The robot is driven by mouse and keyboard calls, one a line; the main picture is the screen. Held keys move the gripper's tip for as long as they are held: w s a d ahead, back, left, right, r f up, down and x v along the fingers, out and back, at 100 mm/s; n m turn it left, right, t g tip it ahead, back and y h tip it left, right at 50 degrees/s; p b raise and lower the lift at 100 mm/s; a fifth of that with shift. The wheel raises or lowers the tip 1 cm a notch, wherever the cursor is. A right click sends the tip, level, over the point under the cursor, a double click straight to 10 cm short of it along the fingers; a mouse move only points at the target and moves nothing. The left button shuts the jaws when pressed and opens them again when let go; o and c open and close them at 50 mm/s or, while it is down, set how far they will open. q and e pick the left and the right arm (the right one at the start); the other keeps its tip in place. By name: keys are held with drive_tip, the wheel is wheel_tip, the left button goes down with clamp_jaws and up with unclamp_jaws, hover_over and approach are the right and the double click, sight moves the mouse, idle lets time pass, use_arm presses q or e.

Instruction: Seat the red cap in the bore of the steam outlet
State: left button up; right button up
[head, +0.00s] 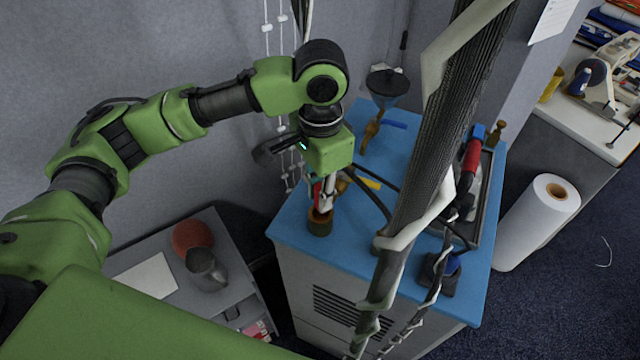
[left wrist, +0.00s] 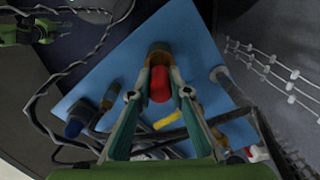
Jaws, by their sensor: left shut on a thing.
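My left gripper (head: 324,200) points down at the near left corner of the blue-topped cabinet. In the left wrist view its fingertips (left wrist: 159,88) are shut on the red cap (left wrist: 159,84). The bore is mostly hidden.
The blue top (head: 290,232) also carries a dark funnel (head: 387,84), a yellow strip (head: 366,183), black hoses and a tray with a red-handled tool (head: 473,156). A wrapped column (head: 425,150) crosses in front. A grey shelf with a jug (head: 206,268) stands lower left.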

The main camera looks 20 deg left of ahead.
use_arm(q)
drive_tip(key=shift+f, duration=0.65)
idle(0.3)
drive_tip(key=shift+p, duration=0.55)
idle(0.5)
drive_tip(key=shift+p, duration=0.65)
drive_tip(key=shift+f+b, duration=0.3)
drive_tip(key=shift+f, duration=0.85)
drive_tip(key=o, duration=0.9)
drive_tip(key=shift+c, duration=0.2)
